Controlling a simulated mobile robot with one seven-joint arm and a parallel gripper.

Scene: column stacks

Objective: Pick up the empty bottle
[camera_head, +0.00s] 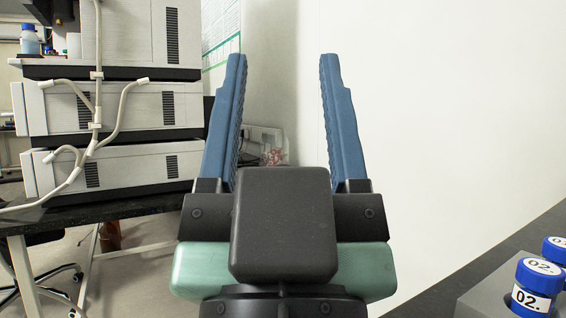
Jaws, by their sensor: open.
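My gripper (283,60) is in the middle of the view, with two blue fingers spread wide apart and nothing between them. A small bottle with a blue cap (29,41) stands on top of the equipment stack at the far upper left, well apart from my gripper. At the lower right, a blue-capped bottle labelled 02 (531,290) sits in a grey holder (484,298). Another blue-capped bottle (556,248) is behind it, cut off by the picture's edge. I cannot tell which bottle is empty.
A stack of grey instruments (125,107) with pale tubing (97,75) stands on a dark bench (110,207) at the left. A plain white wall (430,120) fills the right. A dark counter edge (420,297) curves along the lower right. Chair legs (40,292) show at lower left.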

